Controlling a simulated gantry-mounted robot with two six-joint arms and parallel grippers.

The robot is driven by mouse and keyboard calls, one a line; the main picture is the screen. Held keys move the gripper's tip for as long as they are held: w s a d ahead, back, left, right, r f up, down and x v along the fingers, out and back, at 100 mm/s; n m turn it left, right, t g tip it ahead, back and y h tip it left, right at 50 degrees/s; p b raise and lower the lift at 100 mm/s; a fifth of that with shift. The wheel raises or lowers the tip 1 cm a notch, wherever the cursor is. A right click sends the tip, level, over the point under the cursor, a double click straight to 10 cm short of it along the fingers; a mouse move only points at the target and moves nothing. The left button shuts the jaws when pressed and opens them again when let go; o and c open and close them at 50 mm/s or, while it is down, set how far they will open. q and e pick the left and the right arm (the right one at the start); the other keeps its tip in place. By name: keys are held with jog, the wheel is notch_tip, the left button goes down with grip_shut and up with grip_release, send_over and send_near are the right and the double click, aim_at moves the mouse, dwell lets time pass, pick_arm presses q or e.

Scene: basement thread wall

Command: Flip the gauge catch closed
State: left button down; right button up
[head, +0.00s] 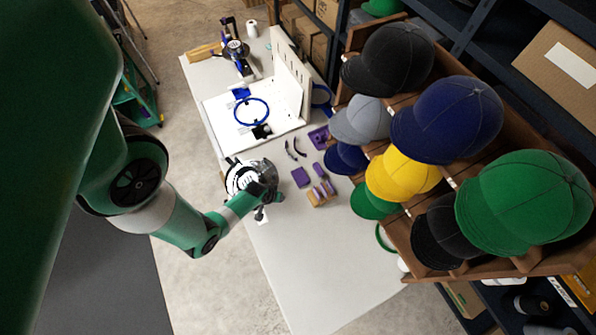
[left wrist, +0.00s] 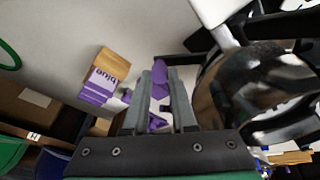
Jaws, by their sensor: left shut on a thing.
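The silver, black and white device that looks like the gauge (head: 243,177) stands near the table's left edge in the head view. In the left wrist view its rounded shiny black body (left wrist: 260,85) fills the right side. My left gripper (head: 272,196) is beside it, on its right. In the left wrist view the left gripper's fingertips (left wrist: 160,72) close around a dark bar (left wrist: 185,61) beside the body, seemingly the gauge catch. Purple shows between the fingers. The fingers hide the held part, so the catch's angle cannot be told. My right gripper is out of view.
Purple blocks (head: 301,177) and a wooden holder (head: 319,198), labelled "blue" in the wrist view, lie right of the gauge. A white fixture with a blue hoop (head: 251,112) stands behind. A cap rack (head: 455,185) borders the right. The table's front (head: 320,270) is clear.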

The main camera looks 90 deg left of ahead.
pick_arm(q)
jog(key=c, duration=0.7)
grip_release()
jog(key=p+v, duration=0.4)
jog(key=v, duration=0.7)
jog(key=shift+r+p, duration=0.3)
jog(key=shift+p, duration=0.05)
